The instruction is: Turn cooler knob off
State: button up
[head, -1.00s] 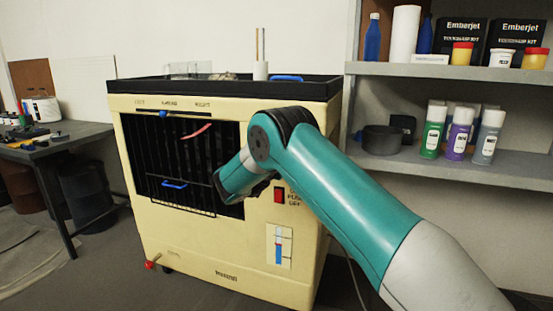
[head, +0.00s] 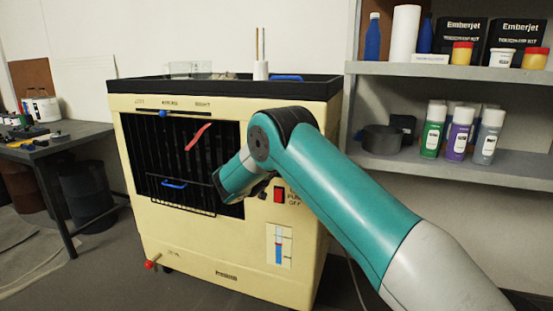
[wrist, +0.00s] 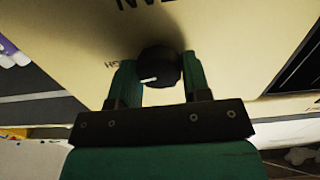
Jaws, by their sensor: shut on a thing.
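The cream cooler (head: 200,250) stands in the middle of the head view, with a black grille at its front. In the wrist view its black round knob (wrist: 160,67), with a white pointer line, sits between the two green fingers of my gripper (wrist: 157,80). The fingers are shut on the knob's sides. The white line points toward the lower left of that view. In the head view my arm hides the knob and the fingertips. A red switch (head: 279,195) shows on the cooler just right of my wrist.
A grey shelf (head: 450,72) with cans, bottles and boxes stands at the right. A dark workbench (head: 60,142) is at the left. A red-tipped tap (head: 150,264) sticks out at the cooler's lower left. A blue-handled panel (head: 174,184) shows in the grille.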

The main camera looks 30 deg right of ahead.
jog(key=shift+f+n+p, duration=0.15)
jog(key=shift+n+p, duration=1.1)
jog(key=shift+n, duration=2.6)
jog(key=shift+f+n+p, duration=0.1)
jog(key=shift+n+p, duration=1.1)
jog(key=shift+n, duration=2.65)
jog(key=o, duration=0.9)
jog(key=shift+a, duration=0.1)
jog(key=shift+w, duration=0.1)
